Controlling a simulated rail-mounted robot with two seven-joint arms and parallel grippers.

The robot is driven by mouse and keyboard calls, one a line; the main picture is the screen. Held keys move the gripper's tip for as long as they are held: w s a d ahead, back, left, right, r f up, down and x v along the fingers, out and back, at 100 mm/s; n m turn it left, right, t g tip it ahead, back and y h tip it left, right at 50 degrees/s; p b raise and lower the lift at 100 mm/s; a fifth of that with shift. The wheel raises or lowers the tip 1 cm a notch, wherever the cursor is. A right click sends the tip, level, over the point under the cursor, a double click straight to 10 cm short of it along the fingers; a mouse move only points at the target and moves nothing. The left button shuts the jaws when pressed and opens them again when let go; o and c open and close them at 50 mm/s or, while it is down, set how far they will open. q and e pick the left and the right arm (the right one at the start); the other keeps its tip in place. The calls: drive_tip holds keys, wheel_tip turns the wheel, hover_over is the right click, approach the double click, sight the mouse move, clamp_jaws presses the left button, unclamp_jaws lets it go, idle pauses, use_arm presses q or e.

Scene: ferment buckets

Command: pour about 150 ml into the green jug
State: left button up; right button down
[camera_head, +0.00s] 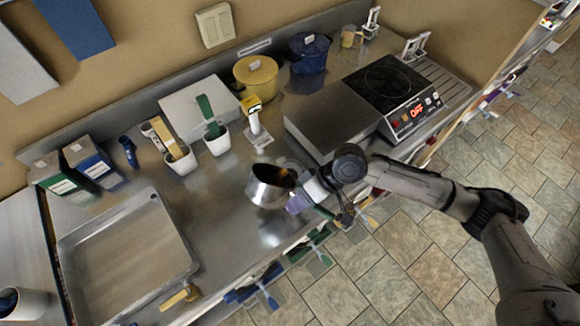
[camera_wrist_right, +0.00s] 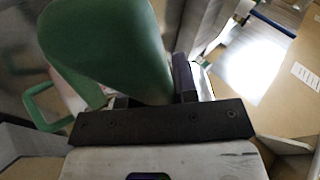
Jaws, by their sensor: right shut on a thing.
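A shiny steel vessel (camera_head: 266,193) with a dark brown inside is at the front edge of the counter in the head view. My right gripper (camera_head: 309,192) is at its right side. A green handle-like part (camera_wrist_right: 110,45) stands between the fingers of my right gripper (camera_wrist_right: 150,98) in the wrist view, and they are shut on it. It appears to be the vessel's handle, but the join is hidden. I cannot tell whether the vessel touches the counter. No separate green jug can be clearly made out. My left gripper is out of view.
White tubs (camera_head: 217,144) with tools, a scale-like stand (camera_head: 256,133), a yellow pot (camera_head: 256,79) and a blue pot (camera_head: 309,56) stand behind. A hob (camera_head: 390,84) reads OFF at the right. A large steel tray (camera_head: 178,236) lies left. Bare counter lies between.

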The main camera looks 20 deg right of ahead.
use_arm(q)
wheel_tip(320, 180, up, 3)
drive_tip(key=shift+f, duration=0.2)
use_arm(e)
drive_tip(key=s+a+f+n+t+h, duration=0.1)
drive_tip(key=s+a+f+t+h, duration=0.1)
drive_tip(key=a+f+h, duration=0.2)
wheel_tip(320, 180, down, 2)
drive_tip(key=shift+s+f+t+h, duration=0.1)
drive_tip(key=shift+s+t+h, duration=0.25)
drive_tip(key=shift+t+h, duration=0.05)
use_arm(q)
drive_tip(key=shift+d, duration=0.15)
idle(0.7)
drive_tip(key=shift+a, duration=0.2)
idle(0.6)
